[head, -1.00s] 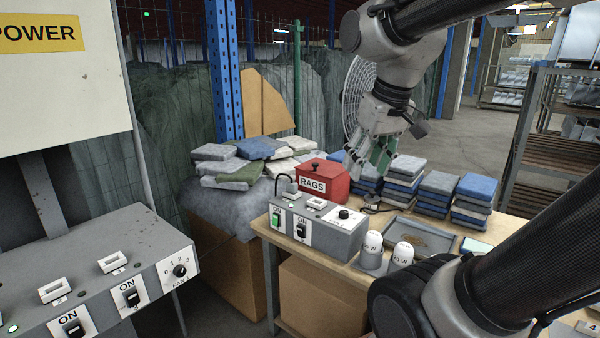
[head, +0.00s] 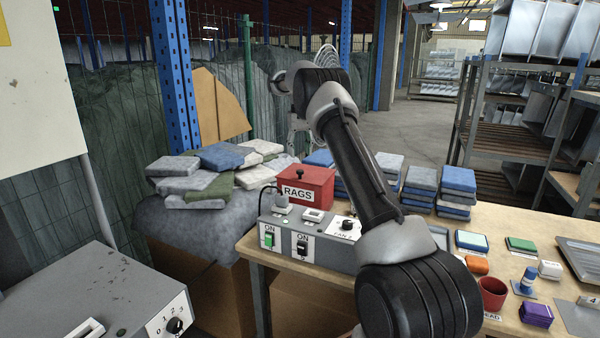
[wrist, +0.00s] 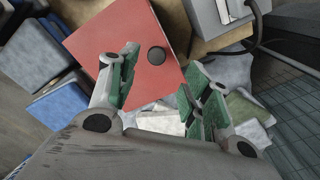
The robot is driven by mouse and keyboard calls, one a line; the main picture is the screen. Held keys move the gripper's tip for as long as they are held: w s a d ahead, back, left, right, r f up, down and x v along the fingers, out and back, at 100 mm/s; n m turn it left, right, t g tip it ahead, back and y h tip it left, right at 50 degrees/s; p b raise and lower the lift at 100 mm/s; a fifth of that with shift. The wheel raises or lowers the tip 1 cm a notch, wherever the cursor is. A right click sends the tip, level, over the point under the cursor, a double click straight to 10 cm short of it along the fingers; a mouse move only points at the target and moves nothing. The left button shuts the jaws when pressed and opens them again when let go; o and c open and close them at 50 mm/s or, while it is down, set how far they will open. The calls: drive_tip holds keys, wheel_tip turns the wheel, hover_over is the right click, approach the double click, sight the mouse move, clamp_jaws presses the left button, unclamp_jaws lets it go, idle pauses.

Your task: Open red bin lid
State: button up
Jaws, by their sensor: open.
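The red bin (head: 318,182) with a "RAGS" label stands on the wooden table, its flat lid closed. A small dark knob (head: 300,174) stands on the lid. In the wrist view, the red lid (wrist: 105,45) lies below my gripper (wrist: 163,68), with the round black knob (wrist: 156,54) showing in the gap between the two green-padded fingers. The fingers are apart and hold nothing. I cannot tell how far above the knob they are.
A grey switch box (head: 310,238) stands in front of the bin. Folded cloth stacks (head: 420,185) stand to its right, and a pile of folded cloths (head: 215,170) lies to its left. A red cup (head: 492,293) and a purple block (head: 537,313) are at the table's right.

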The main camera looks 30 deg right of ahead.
sight(300, 170)
drive_tip(key=f, duration=0.9)
drive_tip(key=shift+w+d+f, duration=0.25)
drive_tip(key=shift+w, duration=0.05)
clamp_jaws()
